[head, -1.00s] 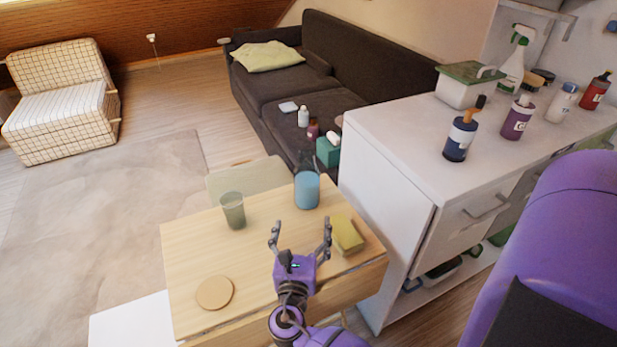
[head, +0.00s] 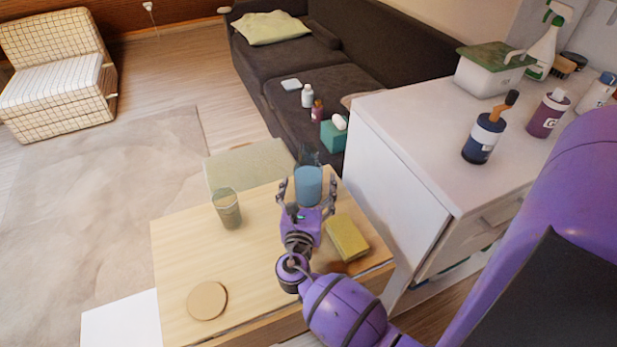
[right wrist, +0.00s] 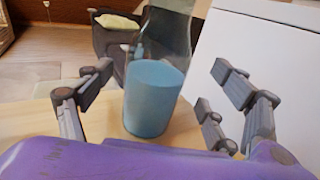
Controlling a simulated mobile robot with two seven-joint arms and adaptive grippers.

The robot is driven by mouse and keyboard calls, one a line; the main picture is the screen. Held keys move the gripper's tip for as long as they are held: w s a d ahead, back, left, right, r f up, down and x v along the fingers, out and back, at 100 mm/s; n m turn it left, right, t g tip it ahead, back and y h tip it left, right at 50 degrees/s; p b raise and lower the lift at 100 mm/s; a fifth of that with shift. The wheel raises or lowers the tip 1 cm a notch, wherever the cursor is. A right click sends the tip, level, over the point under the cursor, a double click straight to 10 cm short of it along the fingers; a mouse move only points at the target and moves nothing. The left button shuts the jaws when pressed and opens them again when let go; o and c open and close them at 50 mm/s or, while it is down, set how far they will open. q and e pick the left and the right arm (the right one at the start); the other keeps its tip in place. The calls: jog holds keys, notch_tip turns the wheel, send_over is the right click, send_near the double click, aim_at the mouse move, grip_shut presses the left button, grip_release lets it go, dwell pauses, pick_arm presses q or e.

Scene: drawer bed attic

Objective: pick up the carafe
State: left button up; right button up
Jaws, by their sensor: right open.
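The carafe (head: 308,184) is clear glass with blue liquid inside. It stands upright near the back right edge of the small wooden table (head: 180,250). My right gripper (head: 308,192) is open, with its fingers on either side of the carafe. In the right wrist view the carafe (right wrist: 152,95) stands between the spread fingers, with gaps on both sides, so they do not appear to touch it. My left gripper is not in view.
A greenish cup (head: 228,209) stands left of the carafe. A yellow sponge (head: 347,239) lies right of my wrist, and a round coaster (head: 207,301) lies at the front left. A white cabinet (head: 400,170) closes off the right side.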

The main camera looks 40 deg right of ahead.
jog(key=x, duration=0.4)
jog(key=shift+w, duration=0.25)
jog(key=shift+c, duration=0.6)
jog(key=c, duration=1.4)
